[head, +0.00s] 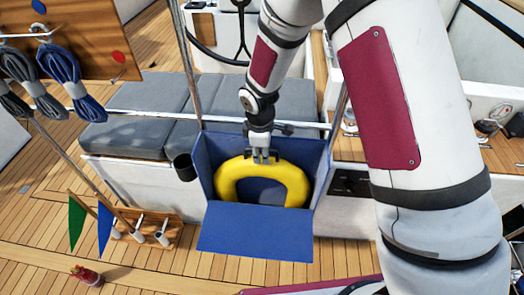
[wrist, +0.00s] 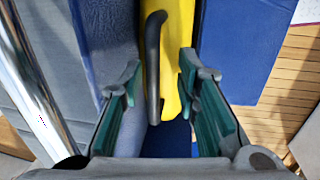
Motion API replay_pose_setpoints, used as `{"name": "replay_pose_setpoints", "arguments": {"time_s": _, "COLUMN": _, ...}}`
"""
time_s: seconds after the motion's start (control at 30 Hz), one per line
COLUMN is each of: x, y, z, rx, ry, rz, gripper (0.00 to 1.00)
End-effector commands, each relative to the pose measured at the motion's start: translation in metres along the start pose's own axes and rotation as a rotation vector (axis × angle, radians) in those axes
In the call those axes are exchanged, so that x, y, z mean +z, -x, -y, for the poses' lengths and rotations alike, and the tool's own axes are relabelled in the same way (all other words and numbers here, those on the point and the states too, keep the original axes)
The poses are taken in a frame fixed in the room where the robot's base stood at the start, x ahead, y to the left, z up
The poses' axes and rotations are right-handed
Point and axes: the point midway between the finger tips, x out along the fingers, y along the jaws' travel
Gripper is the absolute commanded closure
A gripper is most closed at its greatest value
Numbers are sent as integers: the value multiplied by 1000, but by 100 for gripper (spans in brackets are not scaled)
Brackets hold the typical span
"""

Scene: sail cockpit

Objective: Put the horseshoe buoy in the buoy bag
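The yellow horseshoe buoy (head: 228,184) stands inside the blue buoy bag (head: 257,232), its curved side up. The bag is open at the top, with its front flap folded down and outward. My gripper (head: 264,156) is right above the top of the buoy. In the wrist view, the fingers (wrist: 160,84) are spread apart, with a dark handle (wrist: 153,65) and the yellow buoy (wrist: 178,60) between and beyond them. Clear gaps show on both sides of the handle. The buoy's lower ends are partly hidden by the flap.
A metal rail (head: 190,70) runs beside and behind the bag. Grey cushions (head: 140,105) lie at the left, with a dark cup holder (head: 184,167) near the bag. Flags (head: 105,225) stand in a wooden rack at lower left. Coiled ropes (head: 60,75) hang at upper left.

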Motion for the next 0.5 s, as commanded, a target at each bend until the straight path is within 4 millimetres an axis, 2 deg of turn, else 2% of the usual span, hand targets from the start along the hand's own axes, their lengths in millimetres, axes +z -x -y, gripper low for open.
{"name": "replay_pose_setpoints", "arguments": {"time_s": 0.27, "x": 0, "y": 4, "z": -1, "rx": 1, "ry": 0, "rz": -1, "gripper": 71}}
{"name": "replay_pose_setpoints", "arguments": {"time_s": 0.37, "x": -1, "y": 14, "z": -2, "rx": 4, "ry": -1, "rz": -3, "gripper": 71}}
{"name": "replay_pose_setpoints", "arguments": {"time_s": 0.5, "x": -1, "y": 38, "z": -2, "rx": 5, "ry": -2, "rz": -3, "gripper": 71}}
